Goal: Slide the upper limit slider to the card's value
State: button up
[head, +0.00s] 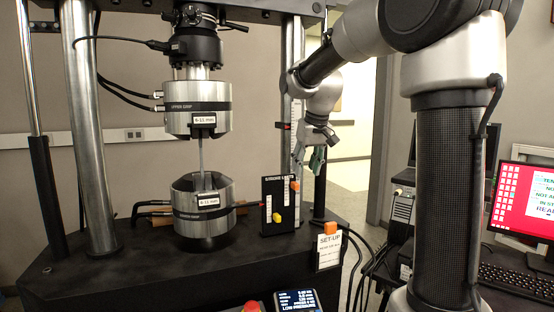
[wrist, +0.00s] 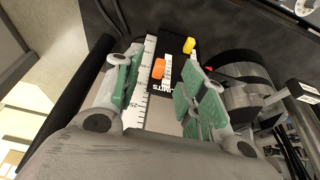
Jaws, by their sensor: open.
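The black limits panel (head: 268,192) stands upright at the right of the test frame. Its orange slider (head: 294,185) sits higher, at the right. Its yellow slider (head: 276,217) sits lower. The set-up card (head: 328,253) stands in front of the panel, and its small print is unreadable. My gripper (head: 316,158) is above and right of the panel in the head view. In the wrist view my open gripper (wrist: 160,80) has green-padded fingers either side of the orange slider (wrist: 158,68), with no clear contact. The yellow slider (wrist: 189,45) lies beyond.
The upper grip (head: 197,107) and lower grip (head: 190,213) hold a thin specimen (head: 200,155) left of the panel. A ruled scale (wrist: 137,107) runs beside the panel. A monitor (head: 523,200) and keyboard (head: 518,284) are at the right. Cables hang near the card.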

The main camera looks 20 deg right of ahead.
aim_at(297, 184)
jog(key=x, duration=0.2)
jog(key=w+x, duration=0.1)
jog(key=x, duration=0.4)
jog(key=shift+w+a+r, duration=0.1)
jog(key=shift+w+a, duration=0.2)
jog(key=shift+c, duration=0.2)
grip_shut()
